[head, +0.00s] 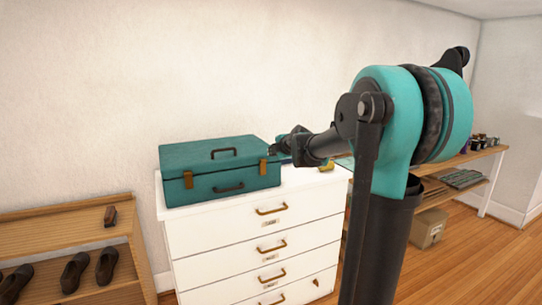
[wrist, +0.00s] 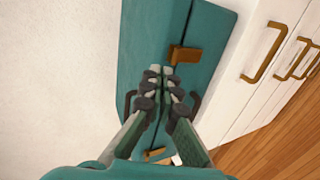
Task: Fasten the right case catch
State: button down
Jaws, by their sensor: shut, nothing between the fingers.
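A teal case (head: 222,190) stands with its lid down on a white dresser. Its right catch (head: 262,167) is brown and sits on the front at the lid seam; it also shows in the wrist view (wrist: 184,55). I cannot tell whether it is fastened. The left catch (head: 188,180) is on the same front. My gripper (head: 274,152) is by the right end of the case. In the wrist view my gripper (wrist: 161,76) is shut and empty, its tips over the case just beside and below the right catch. I cannot tell whether they touch it.
The white dresser (head: 204,236) has drawers with brown handles. The wall (head: 90,80) is close behind the case. A shoe rack (head: 60,215) stands at the left. Shelves (head: 480,165) with small items and a cardboard box (head: 428,232) are at the right.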

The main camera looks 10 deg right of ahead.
jog(key=r+v, duration=0.1)
jog(key=v, duration=0.6)
jog(key=s+d+f+m+g+h, duration=0.2)
jog(key=s+f+m+g, duration=0.2)
jog(key=s+f+m, duration=0.6)
jog(key=s+d+f+m+g+h, duration=0.1)
jog(key=s+f+m+g, duration=0.3)
jog(key=s+f+m, duration=0.7)
jog(key=s+d+f, duration=0.1)
jog(key=s+f, duration=1.1)
jog(key=s, duration=0.1)
jog(key=shift+s+d+h, duration=0.2)
jog(key=shift+s+h, duration=0.05)
jog(key=shift+h, duration=0.15)
